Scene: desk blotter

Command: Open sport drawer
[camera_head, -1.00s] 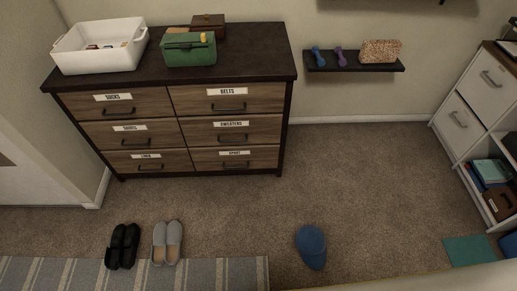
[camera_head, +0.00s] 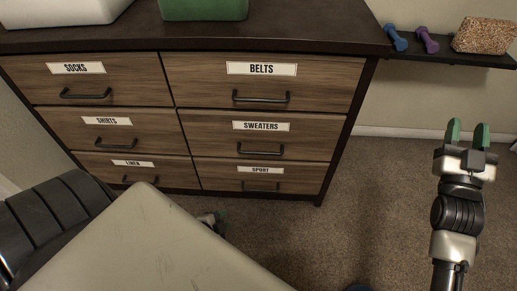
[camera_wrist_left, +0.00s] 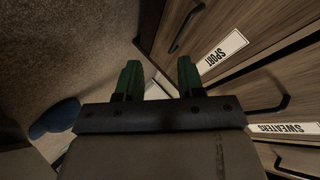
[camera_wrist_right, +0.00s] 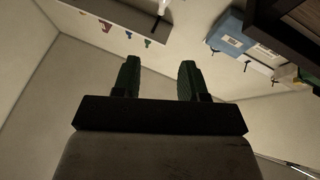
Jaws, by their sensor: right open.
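The sport drawer (camera_head: 225,178) is the bottom right drawer of the wooden dresser, closed flush, with a white SPORT label and a dark bar handle (camera_head: 261,187). My left gripper (camera_head: 217,220) shows only partly behind my arm, low and left of the sport drawer. The left wrist view shows it (camera_wrist_left: 158,75) open and empty, apart from the handle. My right gripper (camera_head: 467,132) is raised at the right, open and empty.
The other drawers, such as sweaters (camera_head: 310,143) and belts (camera_head: 325,95), are closed. A wall shelf (camera_head: 445,52) with two dumbbells and a speckled box is at the upper right. A blue cap (camera_wrist_left: 55,118) lies on the carpet. Carpet right of the dresser (camera_head: 380,200) is clear.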

